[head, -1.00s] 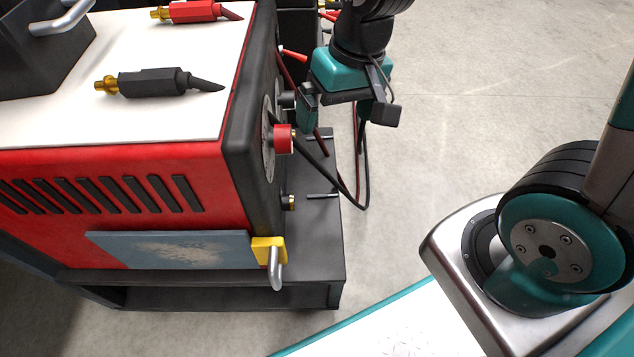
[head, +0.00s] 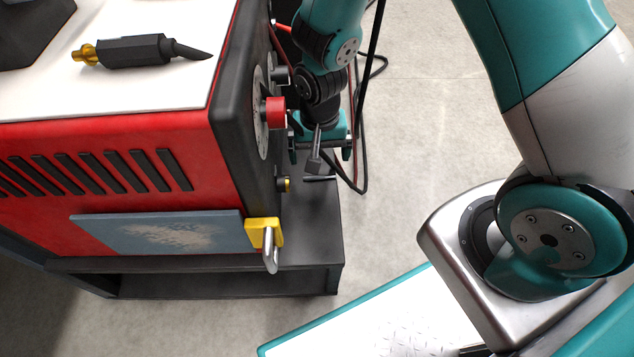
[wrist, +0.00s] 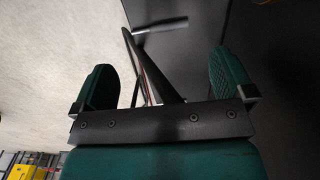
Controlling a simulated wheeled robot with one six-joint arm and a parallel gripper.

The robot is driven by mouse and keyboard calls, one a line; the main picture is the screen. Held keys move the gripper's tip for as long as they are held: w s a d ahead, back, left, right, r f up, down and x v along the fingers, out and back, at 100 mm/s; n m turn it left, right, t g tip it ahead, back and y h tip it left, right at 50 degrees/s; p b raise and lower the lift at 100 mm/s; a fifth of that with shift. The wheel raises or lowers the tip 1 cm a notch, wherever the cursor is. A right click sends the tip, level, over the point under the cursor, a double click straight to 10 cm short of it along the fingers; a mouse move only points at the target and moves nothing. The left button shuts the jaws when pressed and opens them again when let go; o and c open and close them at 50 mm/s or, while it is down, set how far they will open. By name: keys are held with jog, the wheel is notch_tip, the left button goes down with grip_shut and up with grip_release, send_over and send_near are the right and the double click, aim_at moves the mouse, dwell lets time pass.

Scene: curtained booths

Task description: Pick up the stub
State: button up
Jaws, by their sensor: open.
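A short thin grey rod, which looks like the stub (head: 320,178), lies on the dark ledge (head: 318,225) at the side of the red machine. In the wrist view the stub (wrist: 160,25) lies beyond the fingertips, close to the ledge's edge. My gripper (head: 319,150) is over the ledge, pointing down, just above and behind the stub in the head view. In the wrist view my gripper (wrist: 163,80) has its two green fingers wide apart with nothing gripped. A dark strip, perhaps a cable, crosses the gap between them.
The red machine (head: 120,180) stands left of my gripper, with a red knob (head: 273,112) and a brass fitting (head: 284,185) sticking out close by. Black cables (head: 362,150) hang just right of the gripper.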

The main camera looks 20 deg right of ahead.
aim_at(320, 176)
notch_tip(320, 176, down, 7)
jog(key=b, duration=0.3)
jog(key=shift+s+b, duration=0.15)
jog(key=shift+b, duration=0.2)
jog(key=shift+r, duration=0.1)
jog(key=c, duration=0.8)
